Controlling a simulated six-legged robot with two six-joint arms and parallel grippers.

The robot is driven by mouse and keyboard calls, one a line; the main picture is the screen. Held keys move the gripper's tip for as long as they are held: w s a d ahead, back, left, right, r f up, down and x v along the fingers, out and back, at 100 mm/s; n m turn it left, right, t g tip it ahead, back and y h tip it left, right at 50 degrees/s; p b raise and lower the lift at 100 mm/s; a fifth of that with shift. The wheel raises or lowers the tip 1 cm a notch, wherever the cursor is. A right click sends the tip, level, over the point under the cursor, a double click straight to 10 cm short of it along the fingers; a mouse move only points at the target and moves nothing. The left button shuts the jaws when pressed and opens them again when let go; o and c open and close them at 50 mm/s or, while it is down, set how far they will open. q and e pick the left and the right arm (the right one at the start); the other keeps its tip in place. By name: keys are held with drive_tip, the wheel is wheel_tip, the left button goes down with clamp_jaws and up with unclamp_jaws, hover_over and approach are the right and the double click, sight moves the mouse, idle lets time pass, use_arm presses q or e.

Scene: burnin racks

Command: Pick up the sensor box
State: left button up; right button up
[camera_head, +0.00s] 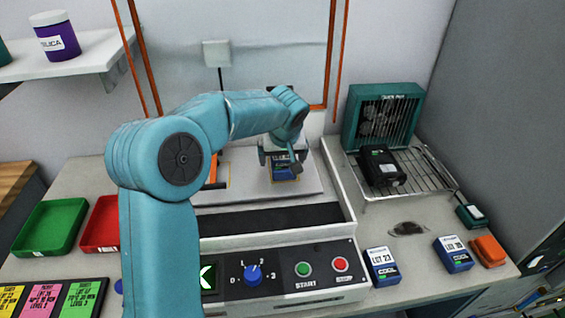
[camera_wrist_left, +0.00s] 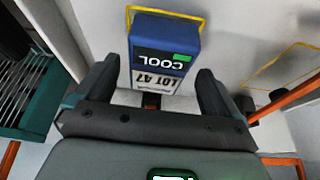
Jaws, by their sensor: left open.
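A blue sensor box (camera_head: 285,173) with a white and black label stands on the pale platform at the back middle. In the left wrist view the same box (camera_wrist_left: 165,48) shows its label with "COOL" and a lot number, upside down, and a green patch. My left gripper (camera_head: 281,157) reaches down over the box from above and hides part of it. In the left wrist view the gripper (camera_wrist_left: 156,75) is open, with one finger on either side of the box and gaps between. My right gripper is not in view.
Two similar blue boxes, LOT 23 (camera_head: 381,267) and another (camera_head: 453,253), stand at the front right. A black box (camera_head: 381,166) sits on a wire rack (camera_head: 430,178) before a teal fan unit (camera_head: 383,118). Green (camera_head: 50,228) and red (camera_head: 100,226) trays lie left.

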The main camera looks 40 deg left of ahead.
use_arm(q)
drive_tip(key=shift+w+a+f, duration=0.1)
drive_tip(key=shift+w+f, duration=0.3)
drive_tip(key=shift+f, duration=0.35)
drive_tip(key=shift+s+r, duration=0.1)
drive_tip(key=shift+s, duration=0.1)
drive_tip(key=shift+w, duration=0.2)
drive_tip(key=shift+s, duration=0.1)
drive_tip(key=shift+f+b, duration=0.2)
drive_tip(key=shift+b, duration=0.1)
drive_tip(key=c, duration=1.2)
